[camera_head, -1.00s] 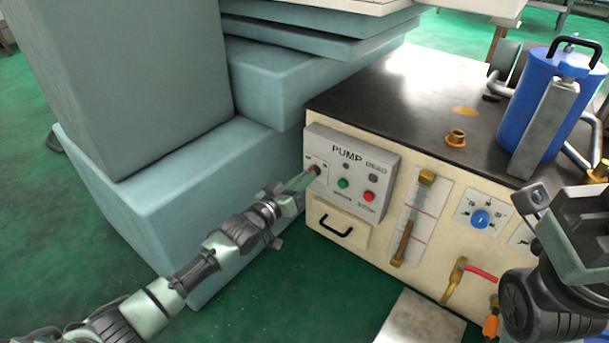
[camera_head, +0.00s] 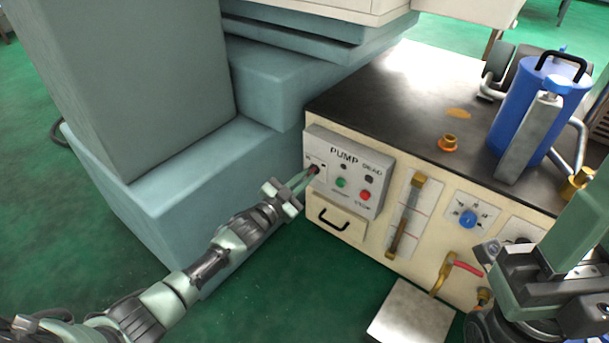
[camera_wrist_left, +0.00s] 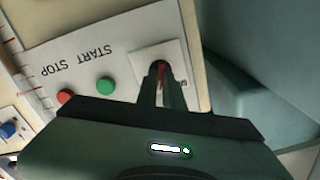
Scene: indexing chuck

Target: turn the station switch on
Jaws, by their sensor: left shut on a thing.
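The station switch (camera_head: 314,170) is a small dark and red knob on a pale plate at the left end of the grey PUMP panel (camera_head: 371,204). My left gripper (camera_head: 308,177) reaches it from the lower left, with its fingertips closed around the knob. In the left wrist view the fingers (camera_wrist_left: 161,80) are shut on the switch, and a red part of the switch (camera_wrist_left: 162,70) shows between them. The fingers hide most of the knob, so its setting cannot be read. My right arm shows at the lower right, with its fingertips not clearly visible.
A green start button (camera_head: 341,182) and a red stop button (camera_head: 365,195) sit right of the switch. A drawer with a black handle (camera_head: 333,219) is below. Large teal blocks (camera_head: 190,190) stand close on the left. A blue canister (camera_head: 535,105) stands on the dark top.

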